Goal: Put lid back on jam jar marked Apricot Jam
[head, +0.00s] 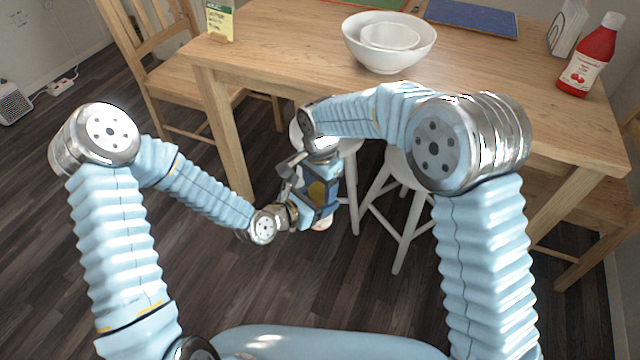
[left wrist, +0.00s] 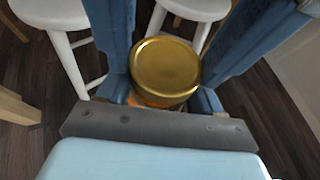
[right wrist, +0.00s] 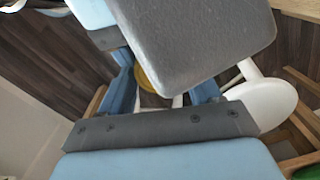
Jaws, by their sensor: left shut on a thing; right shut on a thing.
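The two grippers meet in front of the table. The left gripper (head: 300,205) is shut on the jam jar, whose orange body shows under the lid in the left wrist view (left wrist: 152,100). The gold round lid (left wrist: 165,68) is over the jar there, its flat top facing the camera. My right gripper (head: 318,170) comes from above and is shut at the lid, which partly shows between its fingers in the right wrist view (right wrist: 147,82). A grey gripper body covers much of that view. The jar's label is hidden, and I cannot tell whether the lid is fully seated.
The wooden table (head: 290,50) holds white nested bowls (head: 362,55), a red bottle (head: 590,58), a blue mat (head: 470,17) and a small card (head: 220,20). White stools (head: 408,170) stand behind the grippers. A wooden chair (head: 165,72) is left; open floor lies nearer.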

